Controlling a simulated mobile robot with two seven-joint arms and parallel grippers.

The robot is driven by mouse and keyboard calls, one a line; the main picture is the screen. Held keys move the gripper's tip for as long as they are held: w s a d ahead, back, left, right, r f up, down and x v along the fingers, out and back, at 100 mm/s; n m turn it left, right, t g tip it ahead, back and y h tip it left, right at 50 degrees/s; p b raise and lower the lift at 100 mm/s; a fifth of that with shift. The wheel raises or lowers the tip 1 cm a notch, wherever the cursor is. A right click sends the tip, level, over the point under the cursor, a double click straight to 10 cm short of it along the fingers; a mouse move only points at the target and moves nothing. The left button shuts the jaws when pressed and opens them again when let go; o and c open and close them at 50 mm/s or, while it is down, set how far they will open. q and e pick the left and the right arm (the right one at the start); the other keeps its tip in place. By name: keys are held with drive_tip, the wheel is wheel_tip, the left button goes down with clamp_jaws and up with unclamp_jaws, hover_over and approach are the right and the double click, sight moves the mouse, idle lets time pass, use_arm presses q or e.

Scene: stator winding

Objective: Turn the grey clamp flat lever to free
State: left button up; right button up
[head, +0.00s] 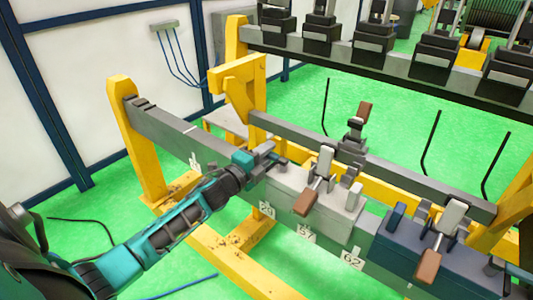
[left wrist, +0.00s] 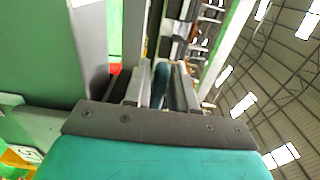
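A light grey clamp block (head: 335,215) sits on the near rail at centre in the head view. On it is a pale grey lever (head: 321,164) with a brown handle (head: 305,203) pointing down toward the front. My left gripper (head: 277,160) is over the block's left end, left of that lever and apart from its handle. In the left wrist view, its two grey fingers (left wrist: 161,88) stand apart. A dark blue strip shows in the gap; I cannot tell what it is or whether it is touched. My right gripper is not in view.
A blue-grey clamp block (head: 400,243) with another brown-handled lever (head: 428,265) stands to the right. A further brown-handled clamp (head: 356,128) is behind on the far rail (head: 420,184). Yellow posts (head: 138,135) carry the rails. Black machines line the back.

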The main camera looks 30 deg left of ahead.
use_arm(q)
clamp_jaws()
idle(0.6)
